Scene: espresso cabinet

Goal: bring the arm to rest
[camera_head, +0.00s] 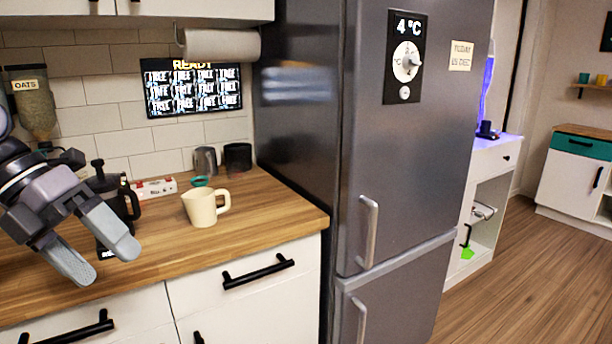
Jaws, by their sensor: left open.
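My left gripper (98,256) comes in from the left edge and hangs in front of and above the wooden counter (262,206). Its two grey fingers are spread apart, and nothing shows between them. The fingers point down toward the right. Part of my left arm shows at the left edge and hides some of the counter. My right gripper is not in the picture.
A cream jug (201,208) stands on the counter, with a black press pot (117,197) behind the gripper. A red and white box (156,188) lies near the wall. A tall grey fridge (405,180) stands right of the counter. Wooden floor (520,290) is clear at right.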

